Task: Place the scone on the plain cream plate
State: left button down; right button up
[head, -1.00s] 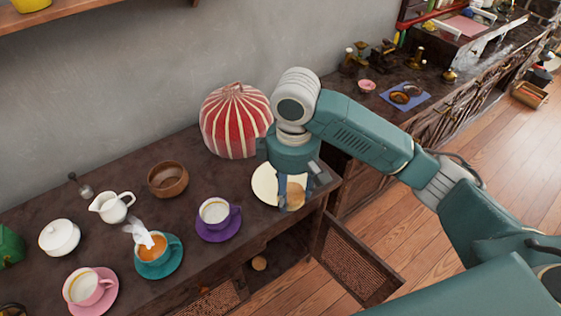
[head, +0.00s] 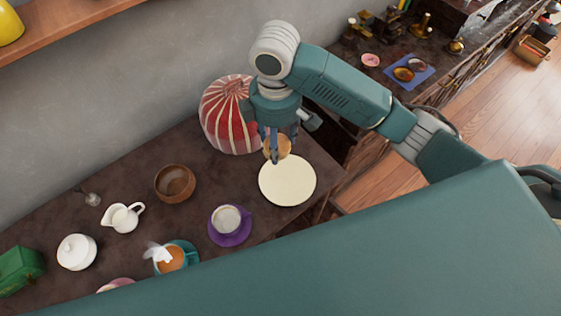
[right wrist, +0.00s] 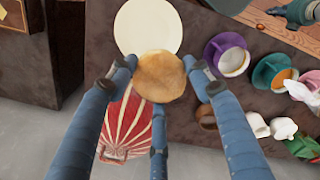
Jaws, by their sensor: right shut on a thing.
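The scone (head: 284,145) is round and golden brown. My right gripper (head: 275,156) is shut on it, and in the right wrist view the scone (right wrist: 162,77) sits between the blue fingers. The plain cream plate (head: 288,183) is empty and lies near the right end of the dark table. In the head view the scone shows at the plate's far edge, on the side of the striped cosy. In the right wrist view it overlaps the edge of the plate (right wrist: 148,25). Its exact height above the plate is hard to tell. My left gripper is not in view.
The red-and-white striped cosy (head: 224,115) stands close behind the gripper. A cup on a purple saucer (head: 232,239), a brown bowl (head: 175,183), a white jug (head: 122,217) and a white lidded pot (head: 76,252) stand to the left.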

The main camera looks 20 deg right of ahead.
jog(key=f, duration=0.5)
jog(key=f+p, duration=0.1)
jog(key=f, duration=0.4)
jog(key=f+p, duration=0.1)
jog(key=f, duration=0.5)
jog(key=shift+s, duration=0.3)
notch_tip(320, 180, down, 3)
jog(key=shift+f, duration=0.25)
jog(key=shift+f, duration=0.15)
jog(key=o, duration=1.1)
jog(key=shift+o, duration=0.2)
